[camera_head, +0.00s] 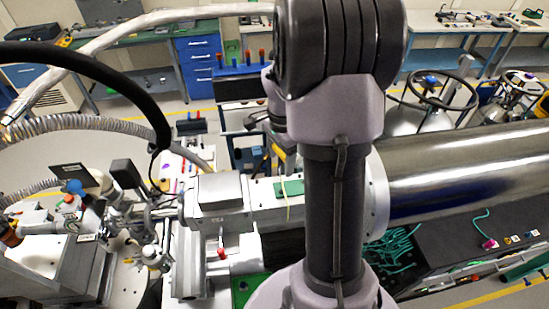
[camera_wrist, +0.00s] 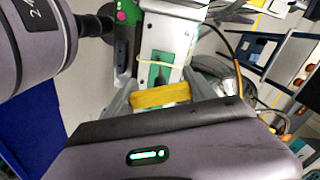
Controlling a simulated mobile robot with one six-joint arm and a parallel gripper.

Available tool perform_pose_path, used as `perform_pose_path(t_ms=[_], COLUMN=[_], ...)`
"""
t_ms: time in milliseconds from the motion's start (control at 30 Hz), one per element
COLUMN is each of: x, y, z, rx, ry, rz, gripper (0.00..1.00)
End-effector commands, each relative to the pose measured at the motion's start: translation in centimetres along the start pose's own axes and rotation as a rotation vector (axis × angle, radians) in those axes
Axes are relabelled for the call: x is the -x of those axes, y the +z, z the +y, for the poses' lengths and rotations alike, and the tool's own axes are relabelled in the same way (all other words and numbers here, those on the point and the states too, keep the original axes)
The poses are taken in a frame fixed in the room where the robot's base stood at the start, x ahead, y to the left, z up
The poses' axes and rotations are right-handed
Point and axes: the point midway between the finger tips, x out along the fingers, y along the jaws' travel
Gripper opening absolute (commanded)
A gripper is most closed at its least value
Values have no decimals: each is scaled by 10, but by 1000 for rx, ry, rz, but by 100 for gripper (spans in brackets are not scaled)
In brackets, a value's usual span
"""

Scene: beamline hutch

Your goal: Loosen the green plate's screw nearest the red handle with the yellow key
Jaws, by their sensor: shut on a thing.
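My gripper (camera_wrist: 160,96) is shut on the yellow key (camera_wrist: 160,95), whose yellow grip lies across between the two fingers in the wrist view. A dark part extends from the grip over the green plate (camera_wrist: 154,74); whether its tip touches a screw cannot be told. The green plate also shows in the head view (camera_head: 291,187), on top of a pale beamline box, just left of my arm. A red handle (camera_head: 221,250) stands left of and below the plate in the head view. The plate's screws are too small to make out. My arm hides much of the gripper area in the head view.
A thin yellowish cord (camera_head: 288,206) hangs over the box by the plate. A large steel cylinder (camera_head: 460,170) lies to the right. Instruments and hoses crowd the left.

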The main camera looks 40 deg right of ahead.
Motion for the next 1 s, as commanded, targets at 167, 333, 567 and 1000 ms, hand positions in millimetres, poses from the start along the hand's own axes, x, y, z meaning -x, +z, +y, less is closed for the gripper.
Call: perform_pose_path(t_ms=[167,333,567,1000], x=[-20,-44,-66,-64], y=[0,0,0,0], z=[0,0,0,0], rx=[1,2,-13,-349], ry=[1,2,0,1], rz=[-1,-1,0,1], gripper=[0,0,0,0])
